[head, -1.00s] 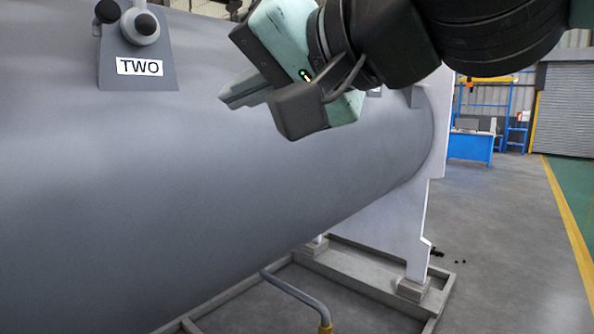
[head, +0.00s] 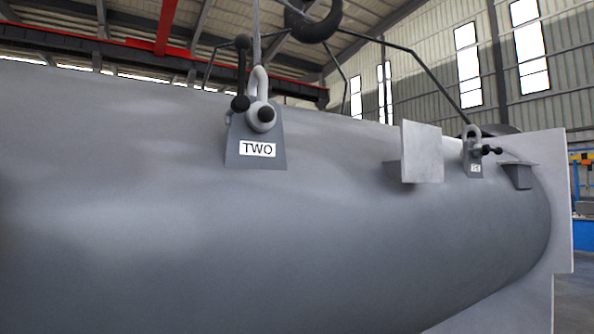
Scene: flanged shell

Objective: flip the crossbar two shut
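The bracket labelled TWO (head: 257,150) stands on the upper side of the grey shell (head: 270,230), left of centre in the head view. A light grey shackle (head: 259,83) with a round pin end sits at its top. Crossbar two (head: 241,75) is a dark bar with ball ends, standing nearly upright at the left side of the shackle. Nothing touches the bar from my side. My gripper and arm are out of view.
A second, smaller bracket (head: 473,158) farther right has a dark bar pointing sideways; its label is unreadable. A pale plate (head: 421,152) juts from the shell between the brackets. A dark lifting hook (head: 313,22) hangs above, with sling legs reaching down.

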